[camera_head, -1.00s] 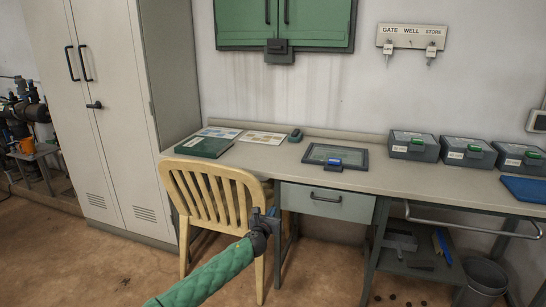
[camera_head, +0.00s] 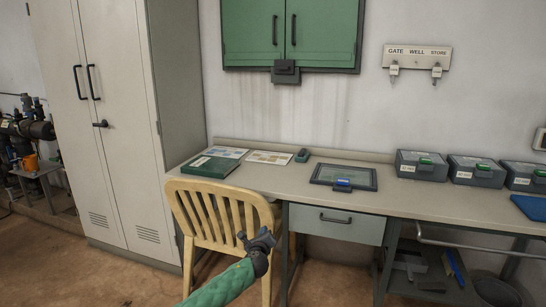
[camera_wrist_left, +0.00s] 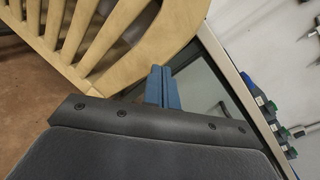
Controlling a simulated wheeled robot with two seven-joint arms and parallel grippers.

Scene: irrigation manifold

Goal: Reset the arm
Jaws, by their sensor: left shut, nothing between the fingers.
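My left arm, in a green sleeve, comes up from the bottom of the head view. Its gripper (camera_head: 264,234) is in front of the wooden chair (camera_head: 215,210), near the chair's right side. In the left wrist view the blue fingers (camera_wrist_left: 163,87) are together with nothing between them, beside the chair back (camera_wrist_left: 110,35). My right gripper is not in view.
A desk (camera_head: 400,200) with a drawer (camera_head: 335,224) stands behind the chair. It bears a tablet (camera_head: 343,176), a green book (camera_head: 209,167) and several grey boxes (camera_head: 422,165). A tall cabinet (camera_head: 130,120) stands left. Floor in front is open.

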